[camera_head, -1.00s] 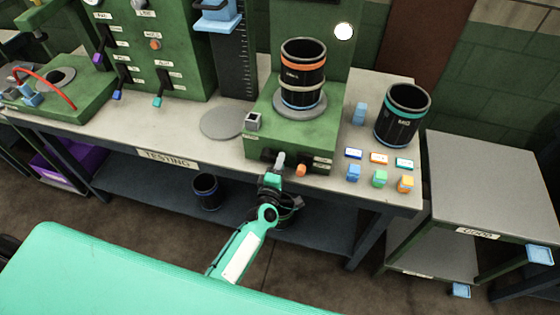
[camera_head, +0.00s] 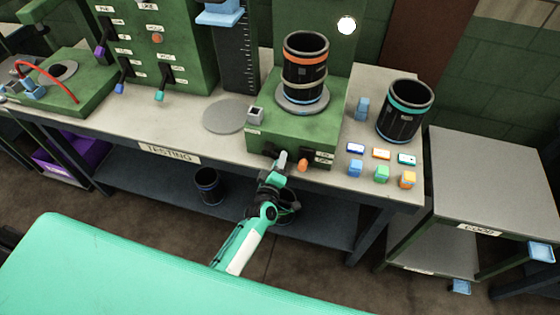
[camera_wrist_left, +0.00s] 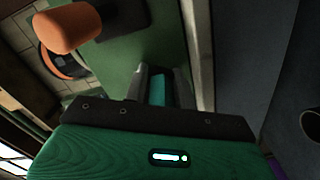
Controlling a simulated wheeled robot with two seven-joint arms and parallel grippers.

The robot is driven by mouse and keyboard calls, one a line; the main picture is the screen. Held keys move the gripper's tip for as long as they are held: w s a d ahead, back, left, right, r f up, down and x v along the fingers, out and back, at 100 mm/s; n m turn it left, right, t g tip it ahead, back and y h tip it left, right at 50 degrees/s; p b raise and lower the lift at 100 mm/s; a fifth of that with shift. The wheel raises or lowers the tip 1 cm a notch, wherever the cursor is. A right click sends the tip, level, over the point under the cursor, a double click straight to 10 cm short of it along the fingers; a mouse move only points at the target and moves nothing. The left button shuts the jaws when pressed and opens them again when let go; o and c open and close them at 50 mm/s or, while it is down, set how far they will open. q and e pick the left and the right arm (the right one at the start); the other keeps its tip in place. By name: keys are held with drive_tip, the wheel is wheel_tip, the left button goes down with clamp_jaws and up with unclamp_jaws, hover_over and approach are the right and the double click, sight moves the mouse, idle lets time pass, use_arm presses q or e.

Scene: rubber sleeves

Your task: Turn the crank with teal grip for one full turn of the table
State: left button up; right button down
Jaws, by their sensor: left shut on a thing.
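My left gripper (camera_head: 280,166) is at the front face of the green test stand (camera_head: 300,131). In the left wrist view it is shut on the teal grip (camera_wrist_left: 157,88) of the crank, which shows between its fingers. In the head view the gripper hides most of the crank. A black sleeve with an orange band (camera_head: 305,72) stands upright on the round grey table (camera_head: 303,105) on top of the stand. My right gripper does not show.
An orange knob (camera_head: 303,165) sits close right of the left gripper; it also shows in the left wrist view (camera_wrist_left: 68,28). Small coloured blocks and a black sleeve with a teal band (camera_head: 405,110) stand right on the bench. A grey cart (camera_head: 490,180) is beside it.

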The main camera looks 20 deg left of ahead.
use_arm(q)
drive_tip(key=shift+s+f, duration=0.15)
drive_tip(key=shift+f, duration=0.1)
drive_tip(key=o, duration=1)
drive_tip(key=shift+r, duration=0.1)
drive_tip(key=shift+c, duration=0.2)
drive_tip(key=shift+r, duration=0.1)
